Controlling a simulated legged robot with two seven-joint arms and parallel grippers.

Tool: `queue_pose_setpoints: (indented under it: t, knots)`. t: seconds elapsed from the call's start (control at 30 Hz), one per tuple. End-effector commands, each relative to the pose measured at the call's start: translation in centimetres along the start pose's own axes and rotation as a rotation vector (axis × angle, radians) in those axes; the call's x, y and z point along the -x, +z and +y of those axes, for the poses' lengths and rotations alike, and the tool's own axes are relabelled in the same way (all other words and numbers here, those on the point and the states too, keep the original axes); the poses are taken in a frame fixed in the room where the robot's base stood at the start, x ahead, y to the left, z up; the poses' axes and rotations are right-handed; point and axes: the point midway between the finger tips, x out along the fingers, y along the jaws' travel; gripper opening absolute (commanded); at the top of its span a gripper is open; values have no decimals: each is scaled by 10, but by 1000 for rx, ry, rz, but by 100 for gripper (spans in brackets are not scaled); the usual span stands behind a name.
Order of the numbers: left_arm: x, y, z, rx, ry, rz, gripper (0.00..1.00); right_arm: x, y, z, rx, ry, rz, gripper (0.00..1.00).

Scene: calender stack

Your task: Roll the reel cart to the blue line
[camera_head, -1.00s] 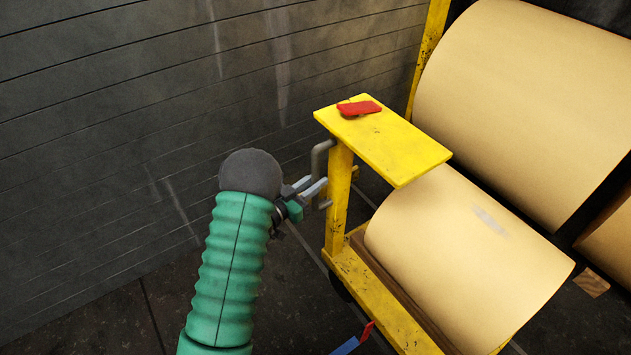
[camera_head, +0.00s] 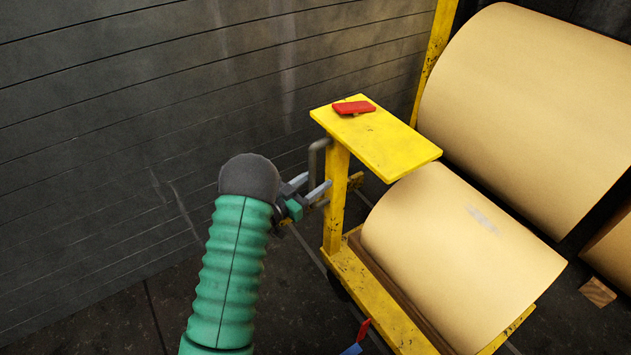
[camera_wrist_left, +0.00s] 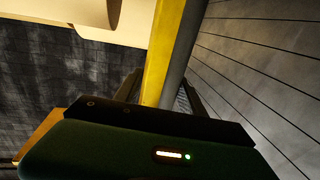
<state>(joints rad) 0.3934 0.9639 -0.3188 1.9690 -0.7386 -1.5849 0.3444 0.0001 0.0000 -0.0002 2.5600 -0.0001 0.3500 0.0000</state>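The reel cart (camera_head: 390,300) is yellow, with a small shelf (camera_head: 385,140) on a post (camera_head: 337,200). It carries a tan paper roll (camera_head: 455,255). A grey bent handle (camera_head: 313,160) sticks out from the left side of the post. My left gripper (camera_head: 308,188) is at the handle's lower part, fingers apart. In the left wrist view the grey handle bar (camera_wrist_left: 183,55) and yellow post (camera_wrist_left: 161,50) rise beyond the fingers. Firm contact does not show. A blue strip (camera_head: 352,350), maybe the blue line, shows at the bottom edge, mostly cut off. My right gripper is out of view.
A red object (camera_head: 353,107) lies on the shelf. A small red part (camera_head: 364,328) shows low beside the cart. A slatted dark wall (camera_head: 110,130) stands behind and left. Larger rolls (camera_head: 525,110) stand right of the cart. A wood block (camera_head: 598,291) lies on the floor.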

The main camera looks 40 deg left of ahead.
Motion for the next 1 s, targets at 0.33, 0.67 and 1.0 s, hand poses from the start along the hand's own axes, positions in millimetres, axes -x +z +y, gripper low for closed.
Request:
queue_pose_setpoints:
  t: [0.33, 0.67, 1.0]
  knots:
    - [0, 3, 3, 4, 5, -5, 41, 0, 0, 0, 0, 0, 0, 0]
    - [1, 2, 3, 4, 5, -5, 41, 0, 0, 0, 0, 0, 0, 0]
    - [75, 1, 0, 8, -2, -9, 41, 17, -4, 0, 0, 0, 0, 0]
